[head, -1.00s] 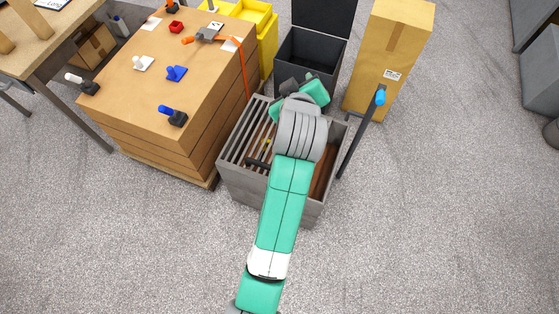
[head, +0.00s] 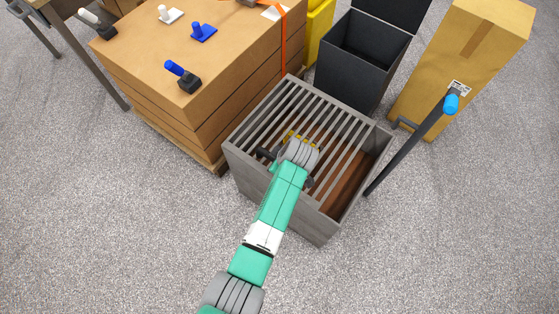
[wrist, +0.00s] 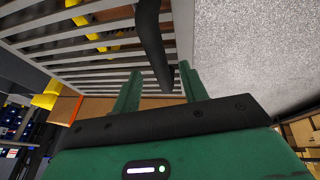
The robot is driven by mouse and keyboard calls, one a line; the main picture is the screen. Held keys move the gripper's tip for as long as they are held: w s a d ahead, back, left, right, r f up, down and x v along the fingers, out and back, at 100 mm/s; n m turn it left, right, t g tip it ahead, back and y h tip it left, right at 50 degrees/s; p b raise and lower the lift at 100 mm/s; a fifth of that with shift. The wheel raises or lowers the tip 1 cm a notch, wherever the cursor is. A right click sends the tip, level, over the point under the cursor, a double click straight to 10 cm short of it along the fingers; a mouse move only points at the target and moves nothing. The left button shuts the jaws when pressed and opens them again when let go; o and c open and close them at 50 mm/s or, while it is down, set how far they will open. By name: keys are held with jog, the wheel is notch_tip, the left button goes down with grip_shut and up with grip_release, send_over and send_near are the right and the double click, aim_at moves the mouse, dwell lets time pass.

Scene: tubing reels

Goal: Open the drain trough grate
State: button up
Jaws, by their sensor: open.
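The drain trough (head: 322,232) is a grey open-topped box in the head view. Its slatted grey grate (head: 332,118) lies flat over the left and middle of the top. A strip at the right is uncovered and shows a brown inside. A dark handle (head: 265,154) on the grate shows beside my arm's end; the arm hides its middle. In the wrist view, the handle (wrist: 150,38) is a curved black bar running down toward my green gripper fingers. My gripper (wrist: 160,82) is open, with the bar's lower end between the fingers; contact cannot be told.
A strapped stack of brown boards (head: 170,95) stands close left of the trough. A black open bin (head: 350,75) is behind it. A tall carton (head: 465,50) and a dark post with a blue top (head: 410,145) stand right. The front floor is clear.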

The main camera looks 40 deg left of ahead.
jog(key=shift+b+x, duration=0.4)
jog(key=shift+x, duration=0.85)
grip_shut()
